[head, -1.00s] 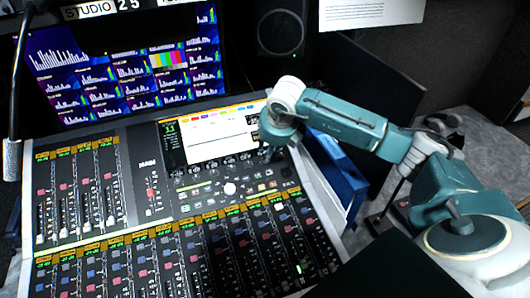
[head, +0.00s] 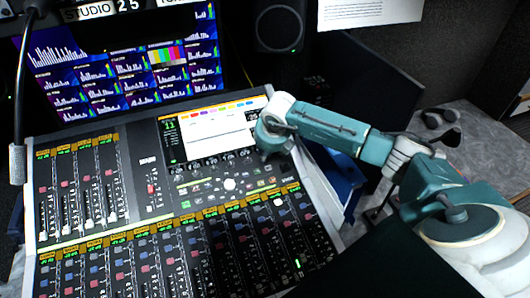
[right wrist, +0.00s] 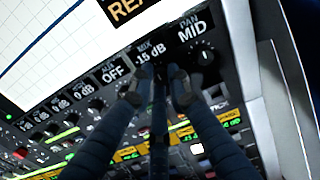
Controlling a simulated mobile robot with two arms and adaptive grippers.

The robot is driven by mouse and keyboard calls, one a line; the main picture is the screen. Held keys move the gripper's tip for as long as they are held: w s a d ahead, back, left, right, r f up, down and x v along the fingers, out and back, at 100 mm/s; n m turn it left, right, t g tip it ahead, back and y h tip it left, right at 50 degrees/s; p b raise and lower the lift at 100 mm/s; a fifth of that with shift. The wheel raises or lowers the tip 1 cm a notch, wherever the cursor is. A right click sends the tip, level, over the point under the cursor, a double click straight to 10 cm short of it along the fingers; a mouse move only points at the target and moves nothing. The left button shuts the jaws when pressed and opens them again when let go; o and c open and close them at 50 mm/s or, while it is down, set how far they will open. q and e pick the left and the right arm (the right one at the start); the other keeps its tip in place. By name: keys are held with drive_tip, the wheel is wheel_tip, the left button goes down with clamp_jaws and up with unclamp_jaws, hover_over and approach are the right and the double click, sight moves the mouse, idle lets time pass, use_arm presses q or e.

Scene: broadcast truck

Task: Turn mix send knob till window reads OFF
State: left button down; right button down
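The mix window (right wrist: 149,53) on the console's knob strip reads 15 dB, perhaps with a minus sign before it, in the right wrist view. The mix send knob below it is mostly hidden by my fingers. My left gripper is not in view.
The aux window (right wrist: 113,71) reads OFF, left of the mix window. The pan window (right wrist: 190,28) reads MID, with the pan knob (right wrist: 205,57) close to my right finger. Console screen (head: 215,133) stands above the knobs; faders (head: 150,265) fill the front.

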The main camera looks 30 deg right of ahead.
drive_tip(key=shift+w+d+r, duration=0.1)
drive_tip(key=shift+n+b, duration=0.5)
drive_tip(key=shift+b, duration=0.3)
drive_tip(key=n+b, duration=0.4)
drive_tip(key=shift+w, duration=0.1)
drive_tip(key=n+b, duration=0.4)
drive_tip(key=shift+r+n+b, duration=0.2)
drive_tip(key=shift+n+b, duration=0.4)
drive_tip(key=shift+n, duration=0.6)
drive_tip(key=c, duration=1.7)
unclamp_jaws()
drive_tip(key=shift+c, duration=0.2)
drive_tip(key=shift+o, duration=0.3)
drive_tip(key=shift+a+f, duration=0.1)
drive_tip(key=shift+a, duration=0.1)
